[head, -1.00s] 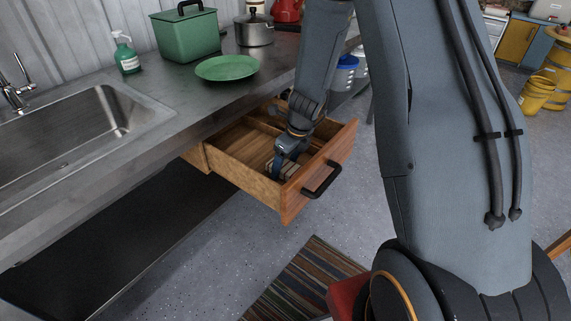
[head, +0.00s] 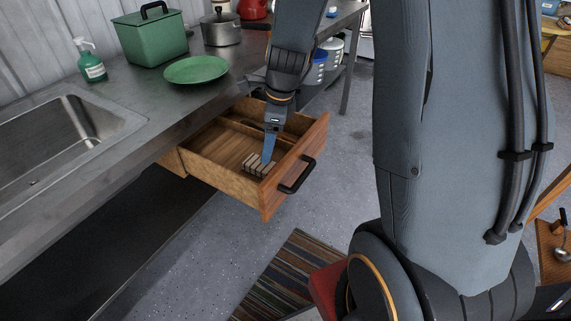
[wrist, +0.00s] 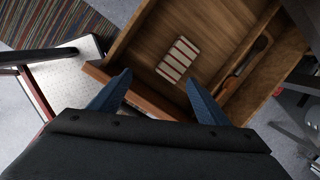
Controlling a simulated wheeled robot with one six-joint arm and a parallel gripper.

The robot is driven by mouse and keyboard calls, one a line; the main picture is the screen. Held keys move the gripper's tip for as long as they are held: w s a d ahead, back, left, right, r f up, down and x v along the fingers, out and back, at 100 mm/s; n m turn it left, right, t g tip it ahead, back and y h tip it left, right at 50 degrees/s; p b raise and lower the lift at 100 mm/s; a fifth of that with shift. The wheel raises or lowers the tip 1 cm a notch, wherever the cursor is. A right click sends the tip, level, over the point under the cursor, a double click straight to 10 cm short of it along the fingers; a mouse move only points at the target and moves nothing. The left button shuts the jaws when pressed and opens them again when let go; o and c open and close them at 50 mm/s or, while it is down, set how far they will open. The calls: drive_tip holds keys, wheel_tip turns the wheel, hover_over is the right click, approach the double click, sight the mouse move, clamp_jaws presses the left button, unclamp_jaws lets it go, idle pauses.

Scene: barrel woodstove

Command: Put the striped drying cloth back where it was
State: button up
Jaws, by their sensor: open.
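The striped cloth (head: 259,164), folded into a small pad with pale and dark red stripes, lies in the open wooden drawer (head: 226,174), near its front. In the wrist view the cloth (wrist: 180,60) lies flat on the drawer floor, clear of the walls. My gripper (head: 267,152) is above the drawer, its blue fingers pointing down. In the wrist view its fingertips (wrist: 158,80) are wide apart with nothing between them, and the cloth lies beyond them. The fingers partly cover the cloth's surroundings in the head view.
A divider splits off a side compartment holding a wooden-handled utensil (wrist: 245,65). The drawer front has a black handle (head: 297,175). Above are the counter with a green plate (head: 196,69), a green box (head: 150,38) and a sink (head: 62,140). A striped rug (head: 290,275) lies on the floor.

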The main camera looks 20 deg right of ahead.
drive_tip(key=s+r+n+g+h, duration=0.1)
drive_tip(key=s+r+n, duration=0.1)
drive_tip(key=s+n, duration=0.7)
drive_tip(key=s+a+r+n, duration=0.1)
drive_tip(key=s+r+n, duration=0.1)
drive_tip(key=s+n, duration=0.7)
drive_tip(key=n, duration=0.5)
drive_tip(key=shift+r+g+h, duration=0.4)
drive_tip(key=shift+w, duration=0.1)
